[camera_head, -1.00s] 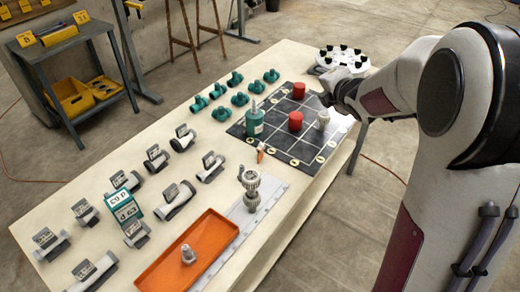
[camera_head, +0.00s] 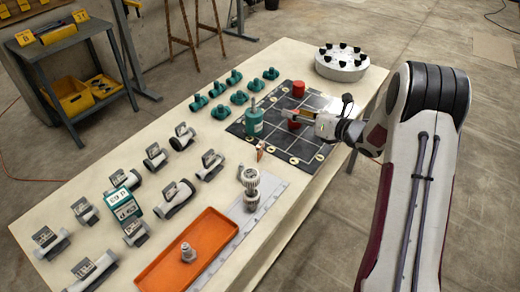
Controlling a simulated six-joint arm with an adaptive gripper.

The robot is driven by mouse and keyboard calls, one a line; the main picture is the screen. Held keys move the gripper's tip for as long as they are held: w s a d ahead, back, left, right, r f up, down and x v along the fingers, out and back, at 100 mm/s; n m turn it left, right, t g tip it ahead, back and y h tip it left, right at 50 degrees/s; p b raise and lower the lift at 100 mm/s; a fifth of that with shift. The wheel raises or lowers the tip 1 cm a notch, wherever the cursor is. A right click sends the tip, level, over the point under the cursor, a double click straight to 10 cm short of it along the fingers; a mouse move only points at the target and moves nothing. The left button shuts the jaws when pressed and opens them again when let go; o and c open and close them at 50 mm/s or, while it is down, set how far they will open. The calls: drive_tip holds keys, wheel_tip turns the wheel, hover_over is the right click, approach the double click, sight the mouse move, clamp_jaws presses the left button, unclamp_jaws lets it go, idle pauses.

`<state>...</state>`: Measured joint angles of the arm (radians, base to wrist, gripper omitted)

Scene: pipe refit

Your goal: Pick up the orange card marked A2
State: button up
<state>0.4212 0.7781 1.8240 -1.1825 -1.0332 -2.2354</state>
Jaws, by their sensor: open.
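I cannot make out a card clearly readable as A2. Small yellow-orange marked cards show on the grey cart at the upper left, one at its front left (camera_head: 25,37) and one at its right (camera_head: 80,16); their marks are too small to read. A small orange-brown piece (camera_head: 260,150) stands on the table by the mat's left edge; I see no mark on it. My gripper (camera_head: 288,114) is open over the dark gridded mat (camera_head: 278,150), close to a red cylinder (camera_head: 294,123) that it partly hides. I cannot tell whether they touch.
A green bottle (camera_head: 254,122) stands just left of my gripper, and another red cylinder (camera_head: 298,89) behind. A white round holder (camera_head: 341,66) is at the back right. Pipe fittings crowd the left; an orange tray (camera_head: 215,232) lies in front.

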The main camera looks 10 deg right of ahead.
wheel_tip(320, 180, down, 6)
drive_tip(key=s+a+n+y, duration=0.2)
drive_tip(key=s+n+y, duration=0.1)
drive_tip(key=n, duration=0.1)
drive_tip(key=n+g+y, duration=0.2)
drive_tip(key=n+y, duration=0.2)
drive_tip(key=n, duration=0.1)
approach(262, 148)
drive_tip(key=shift+w+d+r, duration=0.25)
drive_tip(key=shift+w+d, duration=0.15)
drive_tip(key=shift+d, duration=0.1)
drive_tip(key=shift+s+f, duration=0.2)
drive_tip(key=shift+s, duration=0.2)
drive_tip(key=shift+a, duration=0.15)
drive_tip(key=shift+x, duration=3.4)
drive_tip(key=shift+x, duration=2.55)
drive_tip(key=shift+f, duration=0.15)
